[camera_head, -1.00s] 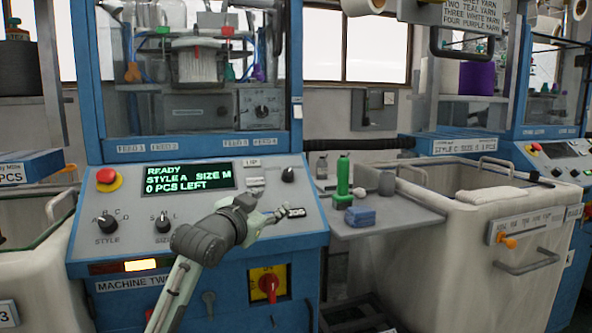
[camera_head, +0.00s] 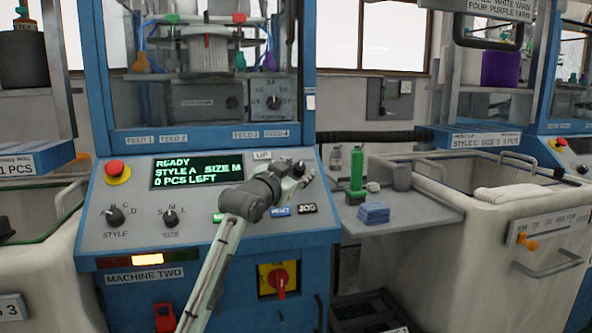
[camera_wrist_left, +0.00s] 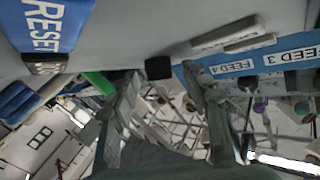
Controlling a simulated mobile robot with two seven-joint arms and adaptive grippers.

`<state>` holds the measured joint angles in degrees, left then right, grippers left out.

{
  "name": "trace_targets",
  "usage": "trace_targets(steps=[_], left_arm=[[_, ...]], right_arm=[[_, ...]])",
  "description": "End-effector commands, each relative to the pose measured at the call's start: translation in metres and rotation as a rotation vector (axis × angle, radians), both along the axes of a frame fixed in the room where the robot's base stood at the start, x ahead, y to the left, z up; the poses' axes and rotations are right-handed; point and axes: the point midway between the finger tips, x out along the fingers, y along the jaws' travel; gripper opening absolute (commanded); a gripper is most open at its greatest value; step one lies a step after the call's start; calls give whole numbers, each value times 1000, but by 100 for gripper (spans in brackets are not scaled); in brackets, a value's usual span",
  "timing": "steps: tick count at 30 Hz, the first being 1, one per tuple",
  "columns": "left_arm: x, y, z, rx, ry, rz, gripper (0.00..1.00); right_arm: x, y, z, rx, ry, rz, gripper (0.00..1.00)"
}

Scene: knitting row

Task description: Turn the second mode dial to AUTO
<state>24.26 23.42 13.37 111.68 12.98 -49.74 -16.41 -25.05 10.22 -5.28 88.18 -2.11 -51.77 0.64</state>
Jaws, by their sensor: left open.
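Machine two's control panel (camera_head: 135,240) has a display (camera_head: 198,172) reading READY, STYLE A, SIZE M, 0 PCS LEFT. My left gripper (camera_head: 302,171) is at the panel's upper right, over a small black dial (camera_head: 299,166) that it mostly covers. In the left wrist view, the black knob (camera_wrist_left: 158,67) sits between the tips of my open left gripper (camera_wrist_left: 160,80), with gaps on both sides. Its markings and pointer are not visible, so I cannot tell its setting. The STYLE dial (camera_head: 115,216) and SIZE dial (camera_head: 170,217) are at the panel's left. My right gripper is not in view.
A red stop button (camera_head: 115,168) is at the upper left. The blue RESET button (camera_head: 280,211) and black JOG button (camera_head: 307,209) lie below my gripper. A red switch (camera_head: 281,280) is lower. A side shelf (camera_head: 425,212) holds a green bottle (camera_head: 357,175) and blue cloth (camera_head: 373,212).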

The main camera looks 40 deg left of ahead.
Motion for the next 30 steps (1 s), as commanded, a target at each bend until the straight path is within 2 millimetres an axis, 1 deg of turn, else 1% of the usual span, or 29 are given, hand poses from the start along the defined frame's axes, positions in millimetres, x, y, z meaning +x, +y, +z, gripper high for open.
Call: trace_targets(steps=[4, 15, 23, 30], left_arm=[[0, 0, 0, 0, 0, 0, 46], [0, 0, 0, -1, 1, 0, 0], [0, -1, -1, -12, -9, 14, 0], [1, -5, -4, -59, -59, 96, 0]], right_arm=[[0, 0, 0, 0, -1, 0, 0], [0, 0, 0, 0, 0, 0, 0], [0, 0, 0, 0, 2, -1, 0], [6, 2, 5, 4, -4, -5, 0]])
